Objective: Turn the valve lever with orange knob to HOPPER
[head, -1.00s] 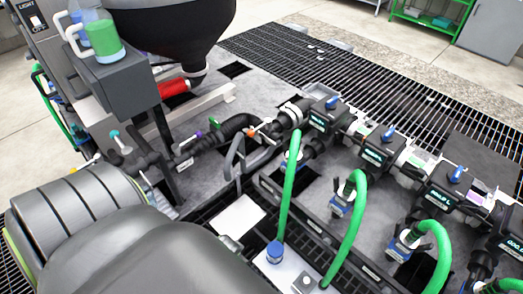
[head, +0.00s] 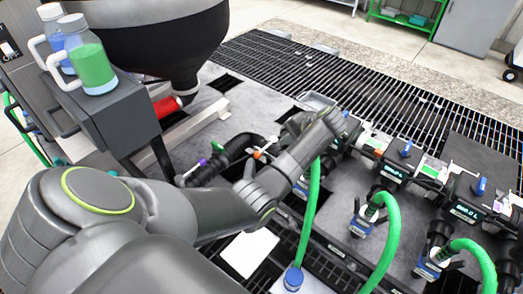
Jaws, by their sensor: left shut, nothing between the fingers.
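The valve lever with the orange knob (head: 257,155) is on the dark pipe run in the middle of the head view, just left of my left forearm. It is partly close to the arm's outline, and its valve body is partly hidden. My left arm reaches across from the lower left. My left gripper (head: 333,117) is shut and empty, beyond and right of the orange knob, over the near end of the valve row. It appears apart from the orange knob. I cannot read a HOPPER label. My right gripper is not in view.
A lever with a purple knob (head: 203,162) stands left of the orange one. Blue-handled valves (head: 408,148) line the manifold at right. Green hoses (head: 312,205) arch up in front. The dark hopper (head: 160,45) and grey box with bottles (head: 95,105) stand at upper left.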

